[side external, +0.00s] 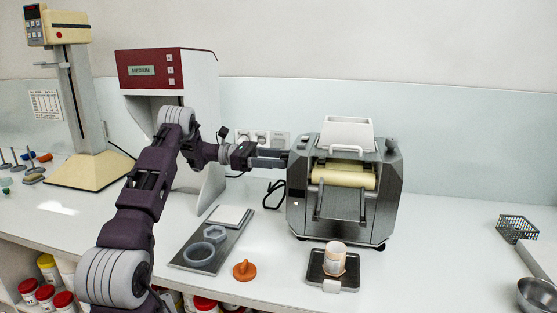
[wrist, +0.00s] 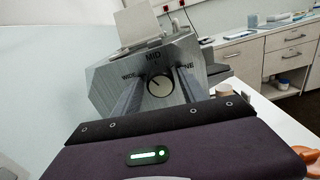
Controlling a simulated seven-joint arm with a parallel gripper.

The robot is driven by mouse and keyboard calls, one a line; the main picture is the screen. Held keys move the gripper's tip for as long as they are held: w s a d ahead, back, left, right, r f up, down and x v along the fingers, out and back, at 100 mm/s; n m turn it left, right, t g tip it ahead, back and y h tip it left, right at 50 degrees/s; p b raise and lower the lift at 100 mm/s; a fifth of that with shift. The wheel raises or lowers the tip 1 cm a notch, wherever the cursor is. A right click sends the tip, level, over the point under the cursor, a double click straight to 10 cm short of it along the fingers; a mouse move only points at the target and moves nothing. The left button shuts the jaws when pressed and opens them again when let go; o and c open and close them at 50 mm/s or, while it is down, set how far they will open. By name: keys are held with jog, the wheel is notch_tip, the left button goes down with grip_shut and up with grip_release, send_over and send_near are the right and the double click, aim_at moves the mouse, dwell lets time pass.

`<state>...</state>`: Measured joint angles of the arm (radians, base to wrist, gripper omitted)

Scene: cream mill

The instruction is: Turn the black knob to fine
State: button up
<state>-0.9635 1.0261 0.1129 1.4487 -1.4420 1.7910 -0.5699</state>
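The steel mill (side external: 345,190) stands on the bench with rollers facing front. Its left side carries the knob, hidden in the side view by my gripper (side external: 282,160). My gripper (wrist: 160,84) is open, one finger on each side of the knob, with narrow gaps apparent.
A white hopper (side external: 346,133) tops the mill. A dark tray with a cup (side external: 334,259) sits before it. An orange knob-like piece (side external: 244,270) and a grey tray (side external: 190,262) with rings lie at front. A tall cabinet marked MEDIUM (side external: 205,130) stands behind my arm.

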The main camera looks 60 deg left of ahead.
grip_shut()
jog(key=shift+m, duration=0.4)
jog(key=shift+s+d+f+m, duration=0.1)
jog(key=shift+f+m, duration=0.05)
jog(key=shift+m, duration=4)
jog(key=shift+f+m, duration=0.1)
jog(key=shift+m, duration=4.35)
jog(key=shift+o, duration=1.7)
grip_release()
